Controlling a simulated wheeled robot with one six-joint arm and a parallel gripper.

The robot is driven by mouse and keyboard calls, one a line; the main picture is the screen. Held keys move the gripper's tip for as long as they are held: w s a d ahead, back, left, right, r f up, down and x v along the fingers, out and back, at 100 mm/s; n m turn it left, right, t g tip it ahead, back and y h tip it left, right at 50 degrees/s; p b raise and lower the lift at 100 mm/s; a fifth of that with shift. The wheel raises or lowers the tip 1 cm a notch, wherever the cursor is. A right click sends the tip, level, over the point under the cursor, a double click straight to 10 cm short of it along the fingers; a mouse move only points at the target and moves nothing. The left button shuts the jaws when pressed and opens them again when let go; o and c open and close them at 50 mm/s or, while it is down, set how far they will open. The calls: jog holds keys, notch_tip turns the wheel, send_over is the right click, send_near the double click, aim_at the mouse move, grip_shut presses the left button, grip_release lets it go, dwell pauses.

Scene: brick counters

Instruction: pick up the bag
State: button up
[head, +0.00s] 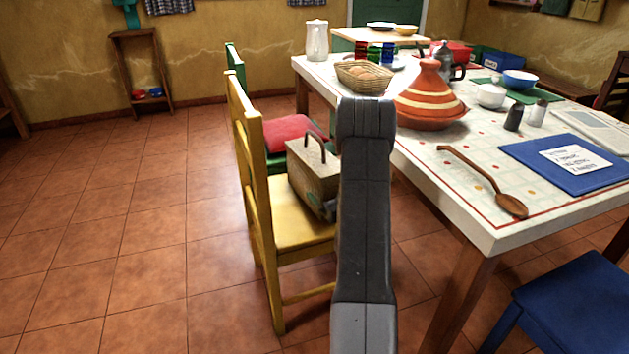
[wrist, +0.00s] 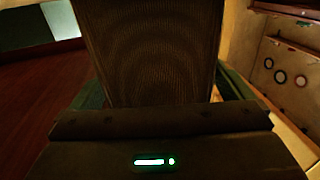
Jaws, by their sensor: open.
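The bag (head: 312,172) is a boxy beige bag with a dark arched handle on top. It sits upright on the seat of the yellow chair (head: 290,228) in the head view. My dark arm hides its right side. In the wrist view a brown, finely textured surface, which looks like the bag (wrist: 150,50), fills the upper middle. My gripper (wrist: 160,90) is open, with a greenish finger showing on each side of that surface. Whether the fingers touch it I cannot tell. In the head view my arm mostly hides the gripper.
The table (head: 470,215) stands right of the bag, holding a striped tagine (head: 430,97), a bread basket (head: 364,77) and a wooden spoon (head: 485,182). A red cushion (head: 293,134) lies behind the bag. A blue chair (head: 575,305) stands front right. The left floor is clear.

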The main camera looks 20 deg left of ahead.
jog(key=shift+w+a, duration=0.45)
jog(key=shift+w, duration=0.05)
jog(key=c, duration=1.1)
